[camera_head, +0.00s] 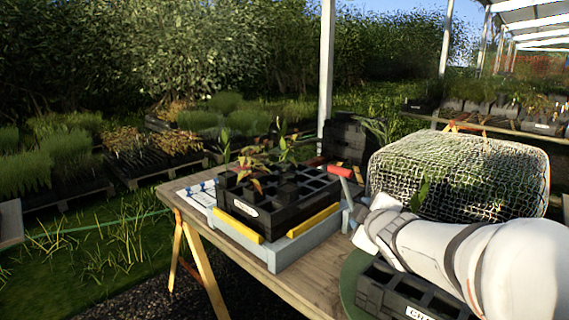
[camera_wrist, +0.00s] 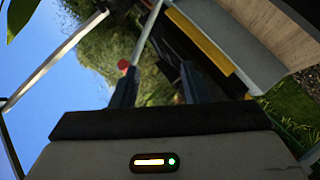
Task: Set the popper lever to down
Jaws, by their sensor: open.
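The popper (camera_head: 290,245) is a grey-blue base with yellow bars on the wooden table, under a black cell tray (camera_head: 245,213) holding a few seedlings. Its lever (camera_head: 341,171) has a red handle and stands raised at the popper's right rear side. My gripper (camera_wrist: 158,82) is open and empty in the wrist view, its two dark fingers apart. A small red end, likely the lever's handle (camera_wrist: 123,64), shows near the left fingertip. In the head view my white arm reaches in from the right, its end close to the lever; the fingertips are hard to make out there.
A wire mesh cage (camera_head: 460,175) stands behind my arm on the right. A black labelled tray (camera_head: 400,295) lies below my arm at the front right. A black crate (camera_head: 346,140) stands behind the popper. A white-and-blue sheet (camera_head: 201,193) lies at the table's left end.

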